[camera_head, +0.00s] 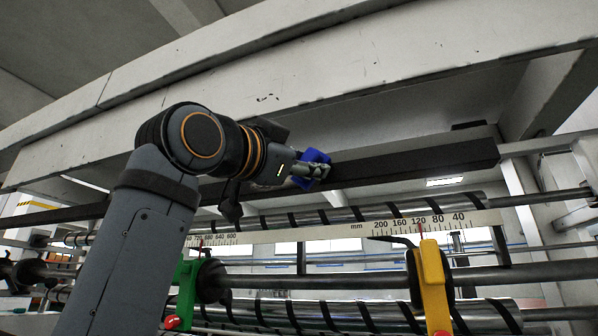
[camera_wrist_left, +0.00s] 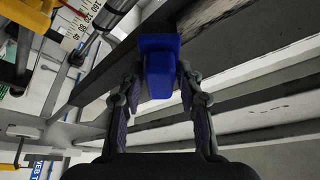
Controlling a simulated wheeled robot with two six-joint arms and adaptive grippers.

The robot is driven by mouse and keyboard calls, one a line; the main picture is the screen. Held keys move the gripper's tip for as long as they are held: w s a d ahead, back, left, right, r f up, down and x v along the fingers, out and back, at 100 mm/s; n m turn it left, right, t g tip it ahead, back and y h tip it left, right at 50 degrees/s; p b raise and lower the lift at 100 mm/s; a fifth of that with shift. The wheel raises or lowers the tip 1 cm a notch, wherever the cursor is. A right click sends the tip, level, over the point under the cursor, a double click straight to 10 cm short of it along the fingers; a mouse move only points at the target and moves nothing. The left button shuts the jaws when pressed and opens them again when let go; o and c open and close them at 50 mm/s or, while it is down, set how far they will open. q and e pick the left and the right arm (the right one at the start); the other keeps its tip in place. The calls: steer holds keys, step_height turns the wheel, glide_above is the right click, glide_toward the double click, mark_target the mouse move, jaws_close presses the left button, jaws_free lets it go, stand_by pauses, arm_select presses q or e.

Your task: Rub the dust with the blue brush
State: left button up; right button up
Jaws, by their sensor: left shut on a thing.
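My left gripper (camera_head: 308,171) is shut on the blue brush (camera_head: 316,159) and holds it up by the dark bar (camera_head: 420,164) of the film winder. In the left wrist view, the blue brush (camera_wrist_left: 158,66) sits between the two fingers of my left gripper (camera_wrist_left: 158,90), with its far end against or very near the dark bar; I cannot tell if it touches. The brush's bristles are hidden. I cannot make out dust clearly in either view. My right gripper is not in view.
A ruler (camera_head: 350,230) runs across below the bar. A yellow bracket (camera_head: 432,285) and a green bracket (camera_head: 186,290) stand on the lower rods. Striped rollers (camera_head: 370,315) lie below. A pale beam (camera_head: 330,85) crosses above.

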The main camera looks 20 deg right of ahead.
arm_select(q)
steer(key=w+a, duration=0.2)
steer(key=a, duration=0.1)
steer(key=shift+w+p, duration=0.15)
steer(key=shift+p, duration=0.25)
steer(key=shift+a, duration=0.1)
